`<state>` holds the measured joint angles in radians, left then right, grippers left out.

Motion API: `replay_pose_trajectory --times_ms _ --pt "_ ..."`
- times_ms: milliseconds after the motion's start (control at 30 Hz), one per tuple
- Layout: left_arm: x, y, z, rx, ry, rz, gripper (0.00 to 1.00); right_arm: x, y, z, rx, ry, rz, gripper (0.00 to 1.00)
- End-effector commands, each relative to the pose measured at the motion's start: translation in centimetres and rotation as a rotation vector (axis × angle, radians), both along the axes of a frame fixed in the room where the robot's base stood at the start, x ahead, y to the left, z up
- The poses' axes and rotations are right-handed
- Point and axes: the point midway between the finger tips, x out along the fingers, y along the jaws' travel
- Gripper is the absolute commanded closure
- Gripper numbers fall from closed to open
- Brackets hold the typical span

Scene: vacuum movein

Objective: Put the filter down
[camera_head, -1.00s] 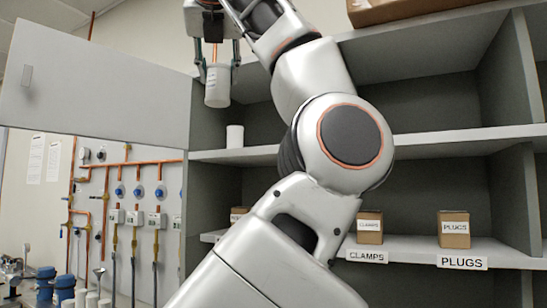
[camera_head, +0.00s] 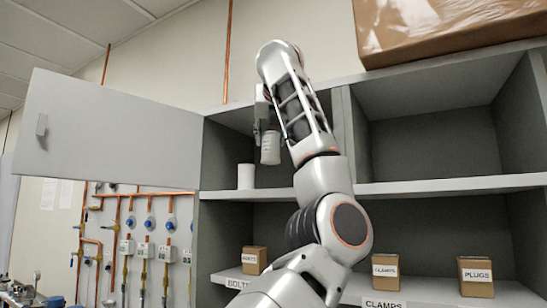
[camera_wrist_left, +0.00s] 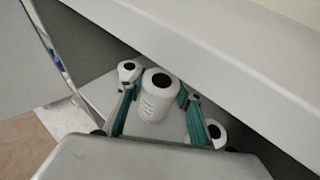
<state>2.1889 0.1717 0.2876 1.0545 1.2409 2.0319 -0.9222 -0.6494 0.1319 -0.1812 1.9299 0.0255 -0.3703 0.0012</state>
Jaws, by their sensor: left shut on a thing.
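My left gripper (camera_head: 268,135) is inside the upper left compartment of the grey cabinet, shut on a white cylindrical filter (camera_head: 270,150). The filter hangs upright, and its lower end shows above the front shelf edge (camera_head: 370,188); I cannot tell whether it touches the shelf. In the left wrist view, the filter (camera_wrist_left: 158,105) has a dark hole in its top and small print, with the green-padded fingers (camera_wrist_left: 157,100) on either side. A similar white cylinder (camera_head: 246,177) stands left of it on the shelf. My right gripper is out of view.
In the left wrist view, white cylinders stand on both sides of the held filter, at left (camera_wrist_left: 128,72) and right (camera_wrist_left: 213,132). The cabinet door (camera_head: 105,140) stands open at left. Small labelled boxes (camera_head: 385,272) sit on the lower shelf. The upper right compartment (camera_head: 435,135) is empty.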

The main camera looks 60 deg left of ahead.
Motion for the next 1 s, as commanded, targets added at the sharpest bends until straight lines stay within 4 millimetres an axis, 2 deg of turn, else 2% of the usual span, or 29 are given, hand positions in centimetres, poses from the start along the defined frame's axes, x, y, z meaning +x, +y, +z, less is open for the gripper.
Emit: replay_pose_trajectory --times_ms 67,167,300,533,733,1000 --pt "1.2 0.8 0.1 -0.001 0.004 0.001 0.93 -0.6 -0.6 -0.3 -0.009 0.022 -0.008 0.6" --pt "0.9 0.6 -1.4 -0.001 -0.002 0.001 0.93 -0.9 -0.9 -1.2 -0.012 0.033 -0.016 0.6" --pt "0.9 0.5 -2.8 0.0 -0.001 0.0 0.93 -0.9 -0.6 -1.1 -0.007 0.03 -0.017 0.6" --pt "0.9 0.5 -4.1 0.0 0.0 0.0 0.93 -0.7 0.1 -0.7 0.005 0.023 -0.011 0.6" --pt "0.9 0.6 -6.6 0.0 0.0 0.001 0.93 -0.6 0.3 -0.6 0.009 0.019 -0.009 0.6" --pt "1.2 0.7 -7.0 0.0 0.0 -0.001 0.93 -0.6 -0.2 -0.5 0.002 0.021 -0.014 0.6"
